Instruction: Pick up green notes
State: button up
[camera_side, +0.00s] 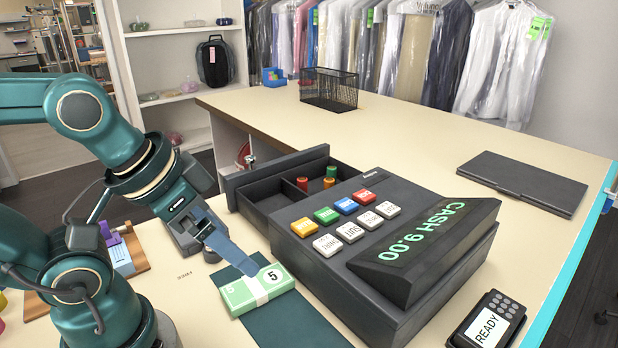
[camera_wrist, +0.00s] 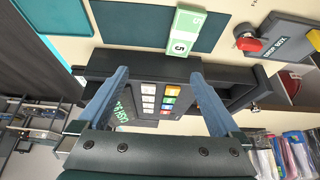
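The green notes (camera_side: 257,288) are a banded bundle marked 5, lying flat on a dark green mat (camera_side: 283,322) in front of the cash register. They also show in the wrist view (camera_wrist: 183,32) at the top, beyond my fingertips. My gripper (camera_side: 248,268) is open; its blue fingers point down towards the back left edge of the notes. In the wrist view my gripper (camera_wrist: 158,75) has its two fingers wide apart with nothing between them. In the side view the fingers overlap the notes' edge, and I cannot tell whether they touch.
The cash register (camera_side: 370,240) stands right of the notes, its drawer (camera_side: 280,180) open with coloured rolls inside. A card terminal (camera_side: 487,322) is at the front right. A closed dark folder or laptop (camera_side: 524,182) and a wire basket (camera_side: 328,88) lie farther back. The counter's middle is clear.

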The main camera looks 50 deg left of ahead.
jog(key=m+g, duration=0.1)
jog(key=g, duration=0.4)
send_over(257, 283)
notch_tip(257, 283, down, 9)
jog(key=shift+w+d+f, duration=0.15)
jog(key=shift+s+f+g, duration=0.2)
jog(key=shift+f+g, duration=0.1)
jog(key=shift+f, duration=2.55)
jog(key=c, duration=1.3)
